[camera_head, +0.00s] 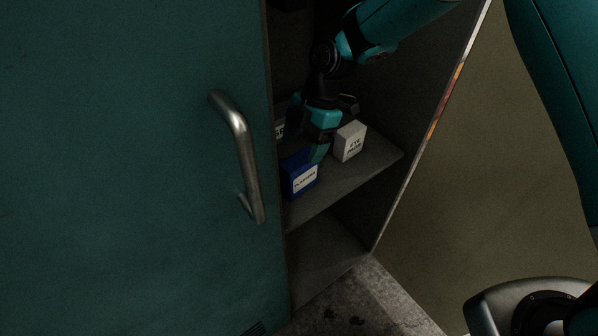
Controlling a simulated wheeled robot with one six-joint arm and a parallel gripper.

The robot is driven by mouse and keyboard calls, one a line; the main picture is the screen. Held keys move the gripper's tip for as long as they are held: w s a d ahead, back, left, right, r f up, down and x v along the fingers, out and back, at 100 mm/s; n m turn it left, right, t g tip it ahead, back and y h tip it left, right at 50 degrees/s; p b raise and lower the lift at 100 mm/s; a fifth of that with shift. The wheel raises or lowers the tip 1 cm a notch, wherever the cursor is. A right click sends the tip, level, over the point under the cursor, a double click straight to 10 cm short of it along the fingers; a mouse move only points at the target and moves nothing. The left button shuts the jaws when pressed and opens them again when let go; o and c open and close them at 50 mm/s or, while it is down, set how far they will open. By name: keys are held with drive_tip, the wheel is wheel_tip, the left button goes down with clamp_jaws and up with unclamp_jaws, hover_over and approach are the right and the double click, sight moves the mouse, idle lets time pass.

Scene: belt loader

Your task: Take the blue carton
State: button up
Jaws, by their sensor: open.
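The blue carton (301,178) with a white label stands on a shelf inside the cabinet, near the shelf's front edge. My gripper (318,153) reaches down into the cabinet from above. Its teal fingers are at the top and back of the blue carton. One finger overlaps the carton's upper right edge in the picture. The gripper is open. I cannot tell whether the fingers touch the carton, and the far finger is partly hidden.
A white carton (350,142) stands close at the right on the same shelf (376,159). Another pale carton (280,129) is partly hidden at the left. The teal cabinet door (130,180) with a metal handle (241,155) borders the opening on the left. The lower compartment looks empty.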

sight(301, 158)
drive_tip(key=x, duration=0.5)
drive_tip(key=shift+s+d+p, duration=0.15)
drive_tip(key=shift+d+p, duration=0.1)
drive_tip(key=shift+p, duration=0.05)
drive_tip(key=c, duration=1)
drive_tip(key=shift+r, duration=0.1)
